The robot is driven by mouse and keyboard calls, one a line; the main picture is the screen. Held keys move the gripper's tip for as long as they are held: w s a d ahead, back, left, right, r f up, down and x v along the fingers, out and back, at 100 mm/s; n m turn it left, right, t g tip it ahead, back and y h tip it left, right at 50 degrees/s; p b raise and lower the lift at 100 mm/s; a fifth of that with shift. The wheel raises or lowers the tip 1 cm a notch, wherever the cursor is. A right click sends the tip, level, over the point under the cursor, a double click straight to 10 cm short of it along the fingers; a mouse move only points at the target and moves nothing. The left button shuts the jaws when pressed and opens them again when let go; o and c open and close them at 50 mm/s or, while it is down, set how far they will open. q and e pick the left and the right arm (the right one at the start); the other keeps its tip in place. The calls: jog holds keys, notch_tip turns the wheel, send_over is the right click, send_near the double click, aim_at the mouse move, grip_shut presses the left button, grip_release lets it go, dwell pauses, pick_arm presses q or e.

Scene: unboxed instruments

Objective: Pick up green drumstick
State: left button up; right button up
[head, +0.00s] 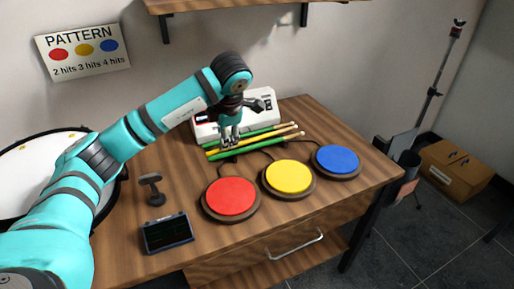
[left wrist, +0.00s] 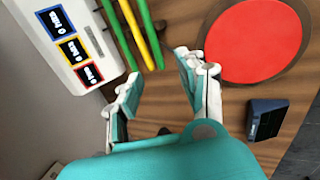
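Two green drumsticks lie on the wooden table with a yellow drumstick (head: 272,136) between them. One green drumstick (head: 262,130) is on the far side, the other green drumstick (head: 272,143) on the near side. In the left wrist view one green drumstick (left wrist: 117,32) is nearer the white box, the other green drumstick (left wrist: 148,32) nearer the red pad. My left gripper (head: 230,144) is over the left part of the sticks. In the left wrist view my left gripper (left wrist: 157,80) is open, fingers apart and empty, with the stick ends just ahead. My right gripper is out of view.
A white box (head: 206,129) stands behind the sticks. Red (head: 232,196), yellow (head: 289,177) and blue (head: 337,160) pads lie in front. A dark screen (head: 167,233) and a small stand (head: 153,190) are at the left. A shelf (head: 240,5) hangs above.

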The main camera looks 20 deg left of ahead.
pick_arm(q)
send_over(223, 155)
jog(key=s+d, duration=0.2)
notch_tip(223, 155, down, 6)
jog(key=shift+s+d+r, duration=0.1)
jog(key=shift+d+r, duration=0.05)
jog(key=shift+r, duration=0.05)
jog(key=x, duration=0.3)
jog(key=b+x, duration=0.1)
jog(key=shift+w+f, duration=0.1)
jog(key=shift+w, duration=0.25)
jog(key=shift+w+a+f, duration=0.15)
jog(key=shift+a+f, duration=0.2)
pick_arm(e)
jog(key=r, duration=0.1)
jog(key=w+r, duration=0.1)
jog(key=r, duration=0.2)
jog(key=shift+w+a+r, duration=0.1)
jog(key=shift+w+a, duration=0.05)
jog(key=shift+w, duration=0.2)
pick_arm(q)
jog(key=shift+r, duration=0.1)
grip_shut()
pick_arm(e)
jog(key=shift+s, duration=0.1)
